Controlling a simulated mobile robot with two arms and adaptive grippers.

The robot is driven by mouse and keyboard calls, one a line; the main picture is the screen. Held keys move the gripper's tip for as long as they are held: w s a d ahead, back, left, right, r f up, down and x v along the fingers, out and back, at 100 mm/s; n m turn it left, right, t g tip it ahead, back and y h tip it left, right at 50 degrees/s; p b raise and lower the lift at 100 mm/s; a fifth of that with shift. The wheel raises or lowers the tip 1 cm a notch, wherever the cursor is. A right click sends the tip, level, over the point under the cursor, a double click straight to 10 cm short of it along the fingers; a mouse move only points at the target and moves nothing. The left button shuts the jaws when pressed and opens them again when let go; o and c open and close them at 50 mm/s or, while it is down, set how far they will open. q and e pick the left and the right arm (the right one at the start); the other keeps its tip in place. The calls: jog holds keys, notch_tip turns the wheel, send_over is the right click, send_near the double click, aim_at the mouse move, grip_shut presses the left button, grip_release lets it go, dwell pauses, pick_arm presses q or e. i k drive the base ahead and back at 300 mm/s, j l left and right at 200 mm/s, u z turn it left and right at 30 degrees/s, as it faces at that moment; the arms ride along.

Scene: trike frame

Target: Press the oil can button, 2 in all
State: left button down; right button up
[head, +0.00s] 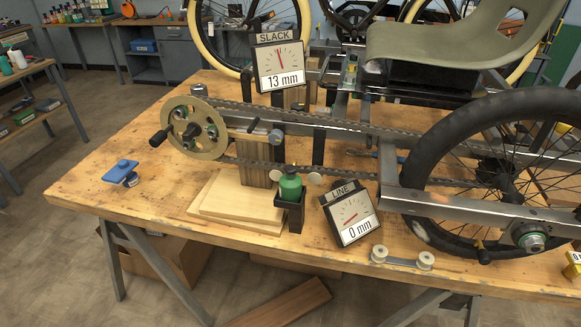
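A small green can (290,185) with a dark, narrow top stands upright in a black square holder (289,215) near the front of the workbench; it looks like the oil can. Its lower part is hidden in the holder. A separate button on it is too small to make out. Pale round discs show on both sides of its top. Neither of my grippers is in view.
The trike frame with its chain, crank wheel (194,127) and black tyre (432,165) fills the workbench (95,190). A SLACK gauge (280,65) reads 13 mm; a LINE gauge (352,214) reads 0 mm. A blue tool (121,171) lies left.

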aim_at(290, 169)
jog(key=l+u, duration=0.15)
jog(key=l, duration=0.85)
jog(key=k+l+u, duration=0.2)
jog(key=l, duration=0.75)
jog(key=i, duration=0.1)
